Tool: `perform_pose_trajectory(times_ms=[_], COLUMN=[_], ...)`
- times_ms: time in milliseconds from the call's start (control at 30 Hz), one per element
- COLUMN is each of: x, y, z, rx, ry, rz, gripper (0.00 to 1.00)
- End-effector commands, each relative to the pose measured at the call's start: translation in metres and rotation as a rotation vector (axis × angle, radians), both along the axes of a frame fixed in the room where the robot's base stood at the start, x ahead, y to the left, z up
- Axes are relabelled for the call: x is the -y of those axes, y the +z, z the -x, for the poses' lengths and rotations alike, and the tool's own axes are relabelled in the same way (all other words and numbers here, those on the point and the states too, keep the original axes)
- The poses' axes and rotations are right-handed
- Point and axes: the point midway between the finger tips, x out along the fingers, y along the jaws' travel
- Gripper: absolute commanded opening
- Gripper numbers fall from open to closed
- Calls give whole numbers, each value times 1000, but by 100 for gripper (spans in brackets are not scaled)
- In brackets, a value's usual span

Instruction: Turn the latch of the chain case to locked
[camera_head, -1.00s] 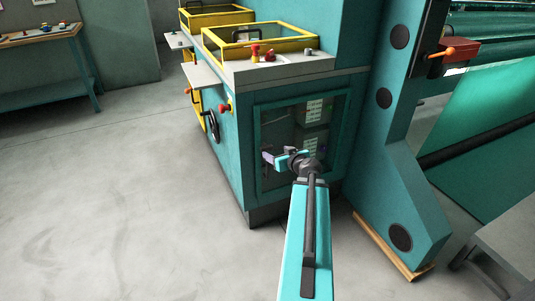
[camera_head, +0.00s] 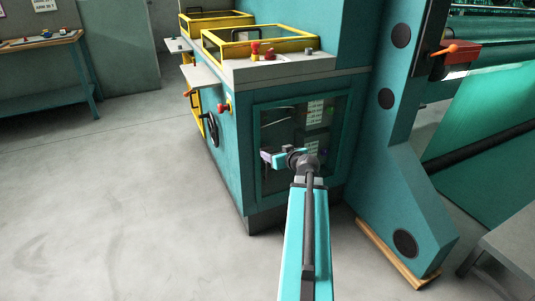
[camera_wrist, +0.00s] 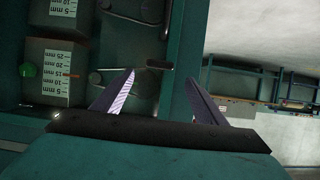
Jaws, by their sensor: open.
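The chain case (camera_head: 257,125) is a teal-framed case with a dark window on the end of the teal machine. My gripper (camera_head: 267,157) is in front of its lower left part, with its jaws pointing left. In the wrist view, my gripper (camera_wrist: 160,92) is open with nothing between its fingers. A small dark bar, perhaps the latch (camera_wrist: 159,66), shows just beyond the gap between the fingertips, apparently apart from them. I cannot tell its setting. The case's teal frame edge (camera_wrist: 185,45) runs close by it.
Inside the window are grey blocks with millimetre scale labels (camera_wrist: 56,80) and bent wire parts. A red button (camera_head: 224,108) and black handwheel (camera_head: 212,128) are on the machine's left side. A teal post (camera_head: 400,170) stands at right. The floor (camera_head: 120,200) at left is clear.

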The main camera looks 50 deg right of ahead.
Motion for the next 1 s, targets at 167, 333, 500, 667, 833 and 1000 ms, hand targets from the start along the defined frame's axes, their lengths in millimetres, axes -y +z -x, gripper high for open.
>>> perform_pose_trajectory(times_ms=[167,333,500,667,833,1000], x=[8,14,19,23,25,24], y=[-7,-14,-20,-25,-27,-27], z=[-19,-33,-48,-57,-61,-62], rx=[0,0,0,0,0,0], ry=[2,1,1,1,1,1], rz=[0,1,1,1,1,1], gripper=[66,66,66,66,66,66])
